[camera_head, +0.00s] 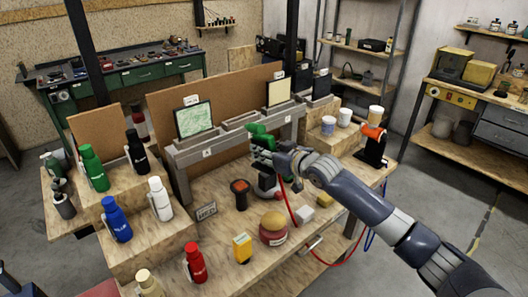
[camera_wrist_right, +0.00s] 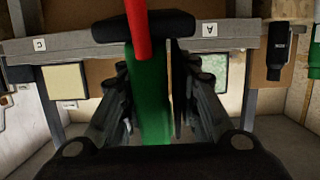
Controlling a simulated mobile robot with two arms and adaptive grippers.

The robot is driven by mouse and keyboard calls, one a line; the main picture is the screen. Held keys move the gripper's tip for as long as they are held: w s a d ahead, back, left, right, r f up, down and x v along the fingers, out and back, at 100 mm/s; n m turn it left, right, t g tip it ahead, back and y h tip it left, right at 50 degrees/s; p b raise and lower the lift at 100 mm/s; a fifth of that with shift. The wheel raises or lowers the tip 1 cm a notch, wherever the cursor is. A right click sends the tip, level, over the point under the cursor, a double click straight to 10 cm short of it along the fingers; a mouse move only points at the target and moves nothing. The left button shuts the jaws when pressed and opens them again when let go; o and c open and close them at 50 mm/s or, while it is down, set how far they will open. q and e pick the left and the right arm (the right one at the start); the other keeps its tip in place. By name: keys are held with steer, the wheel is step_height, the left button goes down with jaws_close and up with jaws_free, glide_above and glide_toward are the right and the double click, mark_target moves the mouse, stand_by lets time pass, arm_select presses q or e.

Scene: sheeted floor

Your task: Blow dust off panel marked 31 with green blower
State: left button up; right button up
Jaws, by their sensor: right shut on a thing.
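My right gripper (camera_head: 262,146) is shut on the green blower (camera_head: 261,131), in front of the slotted rack. In the right wrist view the green blower (camera_wrist_right: 152,100) lies between the fingers, with a red hose (camera_wrist_right: 137,30) over it. A green, light-speckled panel (camera_head: 194,119) stands at the rack's slot A. A pale yellow panel (camera_head: 279,92) stands farther right and also shows in the wrist view (camera_wrist_right: 65,83). A dark panel (camera_head: 320,86) stands at the far right. Their small tags are too blurred to tell which is 31. My left gripper is not in view.
The grey rack (camera_head: 205,150) stands at the back of the wooden table. Several bottles, including a blue one (camera_head: 116,219), stand at left. An orange-and-black device (camera_head: 372,143) stands at right.

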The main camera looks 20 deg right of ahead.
steer(key=b+x, duration=0.1)
steer(key=x, duration=0.2)
steer(key=shift+d+f+b, duration=0.1)
steer(key=shift+f+b, duration=0.1)
steer(key=shift+b, duration=0.2)
steer(key=shift+w+a+r+p, duration=0.15)
steer(key=shift+a+r+p, duration=0.2)
steer(key=shift+a, duration=0.3)
arm_select(q)
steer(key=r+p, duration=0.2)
steer(key=p, duration=0.1)
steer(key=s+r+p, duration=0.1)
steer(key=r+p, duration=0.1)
steer(key=p, duration=0.1)
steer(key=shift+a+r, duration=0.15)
arm_select(e)
steer(key=s+a, duration=0.3)
steer(key=a, duration=0.6)
steer(key=s+a, duration=0.4)
steer(key=a, duration=0.5)
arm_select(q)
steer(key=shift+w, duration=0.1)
arm_select(e)
steer(key=shift+f, duration=0.1)
